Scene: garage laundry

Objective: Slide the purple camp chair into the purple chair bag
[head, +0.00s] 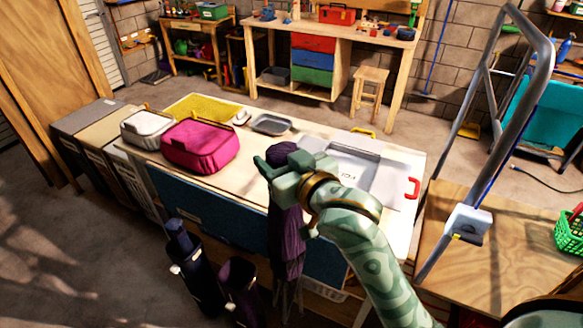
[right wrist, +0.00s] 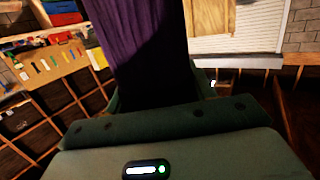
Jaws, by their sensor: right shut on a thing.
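The purple camp chair (head: 287,230) is folded and hangs close to upright from my right gripper (head: 279,165), in front of the bench's blue front. My right gripper is shut on its upper part; the legs point down. In the right wrist view the dark purple chair (right wrist: 145,45) fills the space between the fingers. The purple chair bag (head: 238,283) stands on the floor to the lower left of the chair's legs, its mouth facing up. The chair appears outside the bag, beside it. My left gripper is not in view.
A dark blue bag (head: 197,275) with a blue item (head: 180,236) in it stands left of the purple bag. The bench (head: 258,165) behind carries a magenta bin (head: 200,146) and trays. A wooden table (head: 450,225) with a metal frame is at right. Floor at lower left is clear.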

